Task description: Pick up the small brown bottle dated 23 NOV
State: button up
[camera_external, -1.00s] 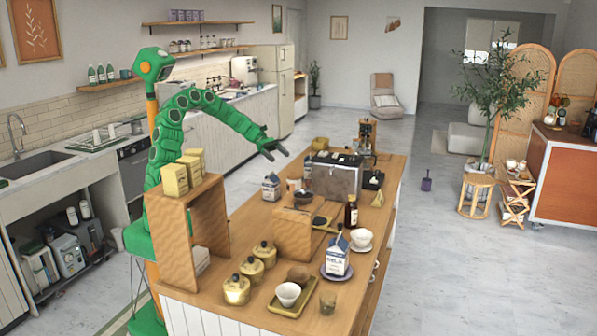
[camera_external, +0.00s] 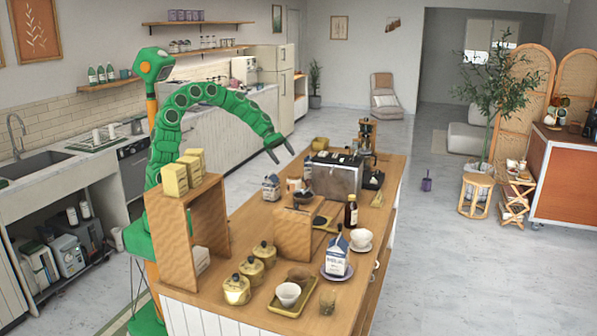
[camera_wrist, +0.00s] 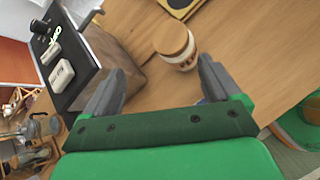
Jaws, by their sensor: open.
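A dark brown bottle (camera_external: 351,212) with a pale label stands upright on the wooden counter in the outside view; its date is too small to read. A small jar or bottle with a tan lid and a white-and-brown band (camera_wrist: 178,50) stands beyond my fingertips in the wrist view. A small brown-and-white container (camera_external: 293,185) by the metal box may be the same thing. No date can be read on it. My gripper (camera_external: 281,158) is open and empty, pointing down above the counter's far left part. In the wrist view my gripper (camera_wrist: 160,70) frames the jar's near side.
A metal box (camera_external: 335,180) with a dark top stands right of my gripper; it also shows in the wrist view (camera_wrist: 108,60). A small carton (camera_external: 270,190) and a dark bowl (camera_external: 304,199) are nearby. A wooden shelf box (camera_external: 210,220) stands at the near left.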

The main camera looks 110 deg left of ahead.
jog(key=w+a+f+m+g+y, duration=0.1)
jog(key=w+m+g+y, duration=0.1)
jog(key=w+m+y, duration=0.8)
jog(key=w+d+r+m+t+h, duration=0.1)
jog(key=w+d+r+m+t, duration=0.25)
jog(key=w+d+m, duration=0.55)
jog(key=w+d+r+m+t+h, duration=0.25)
jog(key=w+d+r+m, duration=0.3)
jog(key=w, duration=0.65)
send_near(347, 209)
jog(key=w+a+f, duration=0.3)
jog(key=w, duration=0.1)
jog(key=shift+y, duration=0.35)
jog(key=shift+x, duration=3.65)
jog(key=shift+f, duration=0.15)
